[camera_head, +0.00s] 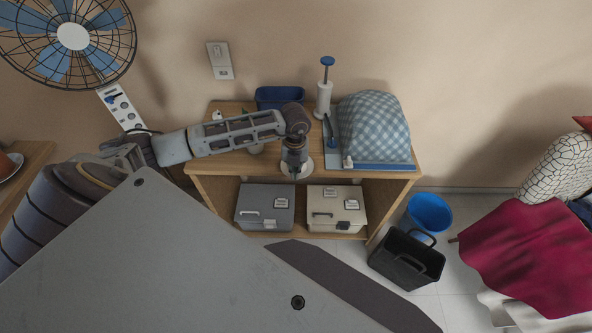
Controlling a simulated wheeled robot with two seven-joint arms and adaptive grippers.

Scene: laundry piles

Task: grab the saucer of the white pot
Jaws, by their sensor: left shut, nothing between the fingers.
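My left arm reaches in from the left over the wooden table. Its gripper (294,168) points down at the table's front part and is shut with nothing held. A pale round disc, which looks like a saucer (307,171), lies under the fingertips and is partly covered by them. I cannot tell whether the fingers touch it. A small rounded pale object (256,149) shows just below my forearm, mostly hidden; I cannot tell whether it is the white pot. A small white and green item (217,115) is behind the forearm. My right gripper is not in view.
The wooden table (226,166) also bears a blue bin (279,97), a white pump-like cylinder (324,98) with a blue top and a checkered domed cover (374,128). Two boxes (264,207) (335,209) sit on the lower shelf. A black basket (406,259) and blue bucket (429,213) stand right.

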